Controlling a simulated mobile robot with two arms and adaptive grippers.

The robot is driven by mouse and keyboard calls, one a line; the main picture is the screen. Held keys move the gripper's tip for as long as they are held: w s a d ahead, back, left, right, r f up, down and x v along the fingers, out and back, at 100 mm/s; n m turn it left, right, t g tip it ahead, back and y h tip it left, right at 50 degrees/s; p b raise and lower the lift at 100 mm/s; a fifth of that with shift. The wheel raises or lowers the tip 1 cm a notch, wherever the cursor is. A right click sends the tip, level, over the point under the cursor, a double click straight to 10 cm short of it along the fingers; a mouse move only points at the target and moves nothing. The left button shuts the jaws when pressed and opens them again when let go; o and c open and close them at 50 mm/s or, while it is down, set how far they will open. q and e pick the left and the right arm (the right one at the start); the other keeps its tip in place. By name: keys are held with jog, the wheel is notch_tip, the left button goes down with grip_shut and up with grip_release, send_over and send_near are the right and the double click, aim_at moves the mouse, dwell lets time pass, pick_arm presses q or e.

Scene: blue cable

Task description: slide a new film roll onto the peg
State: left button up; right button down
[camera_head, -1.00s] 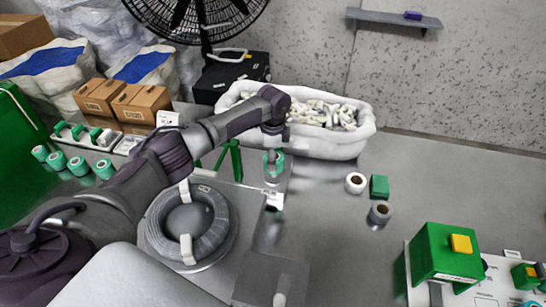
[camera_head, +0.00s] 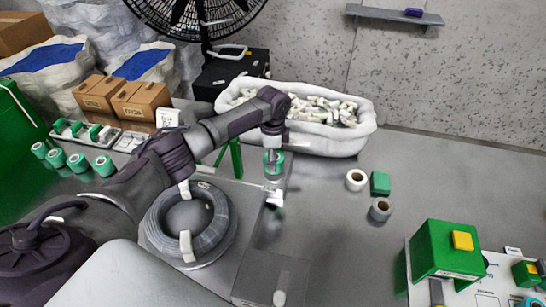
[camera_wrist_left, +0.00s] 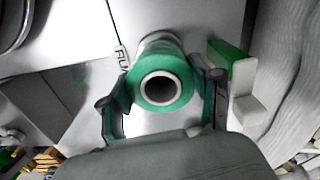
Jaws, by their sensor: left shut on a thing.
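My left gripper (camera_head: 273,156) points down at the table in front of the white bin and is shut on a green film roll (camera_head: 273,169). In the left wrist view the green film roll (camera_wrist_left: 160,72) sits between the two fingers, with its pale round core facing the camera. A small white piece (camera_head: 273,196) shows just below the gripper in the head view. I cannot make out the peg, nor whether the roll's core is around it. Several more green rolls (camera_head: 77,162) stand in a row at the left. My right gripper is not in view.
A grey cable coil (camera_head: 158,231) lies beside my left arm. The white bin (camera_head: 320,146) of pale pieces stands behind the gripper. A white roll (camera_head: 356,180), green block (camera_head: 380,184) and grey roll (camera_head: 380,211) are to the right.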

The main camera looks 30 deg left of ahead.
pick_arm(q)
jog(key=shift+f+b, duration=0.55)
jog(key=shift+f, duration=0.35)
dwell(0.4)
jog(key=o, duration=1.5)
notch_tip(320, 180, up, 7)
jog(key=p, duration=0.7)
jog(key=shift+r, duration=0.1)
